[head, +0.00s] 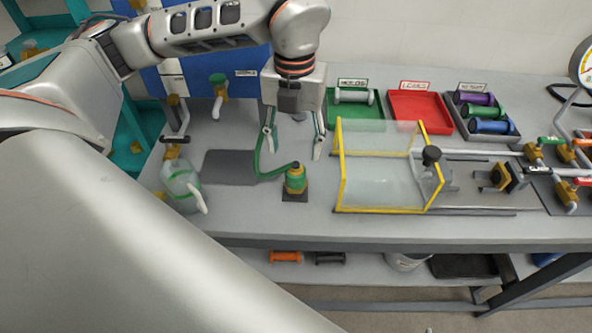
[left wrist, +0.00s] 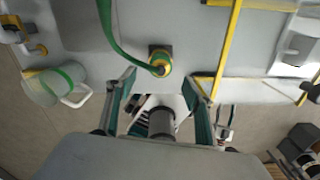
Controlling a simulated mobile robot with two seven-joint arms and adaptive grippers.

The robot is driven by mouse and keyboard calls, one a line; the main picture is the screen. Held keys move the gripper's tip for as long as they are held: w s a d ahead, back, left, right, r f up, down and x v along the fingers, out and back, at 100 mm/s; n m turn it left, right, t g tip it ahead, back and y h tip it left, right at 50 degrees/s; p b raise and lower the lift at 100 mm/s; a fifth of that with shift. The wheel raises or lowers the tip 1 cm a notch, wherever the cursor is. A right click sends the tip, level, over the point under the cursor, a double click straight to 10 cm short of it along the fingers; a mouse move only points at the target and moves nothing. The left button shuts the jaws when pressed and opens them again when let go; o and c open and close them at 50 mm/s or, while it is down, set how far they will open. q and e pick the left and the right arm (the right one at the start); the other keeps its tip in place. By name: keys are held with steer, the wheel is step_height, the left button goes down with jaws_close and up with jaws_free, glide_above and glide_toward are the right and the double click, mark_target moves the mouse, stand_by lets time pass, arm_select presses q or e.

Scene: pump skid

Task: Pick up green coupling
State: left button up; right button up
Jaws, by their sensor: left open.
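The green coupling (head: 295,177) stands upright on a small dark square base on the bench, with a yellow lower part. A green hose (head: 266,172) runs from it up and to the left. My left gripper (head: 293,143) is open and empty, fingers pointing down, above and behind the coupling in the head view. In the left wrist view, the coupling (left wrist: 160,63) shows just past the gap between the open fingers (left wrist: 158,77), and nothing is between them. My right gripper is not in view.
A yellow-framed clear guard (head: 341,190) stands close to the right. A clear jug (head: 181,184) stands to the left, near a flat grey pad (head: 230,167). Green (head: 373,122) and red (head: 419,110) trays lie behind. The bench front by the coupling is clear.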

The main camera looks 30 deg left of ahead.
mark_target(295, 162)
arm_select(q)
step_height(295, 162, down, 2)
steer(key=shift+s+d+f, duration=0.1)
steer(key=shift+s+f, duration=0.05)
steer(key=shift+f, duration=0.05)
steer(key=shift+f+p, duration=0.35)
steer(key=shift+f, duration=2.35)
steer(key=c, duration=1.3)
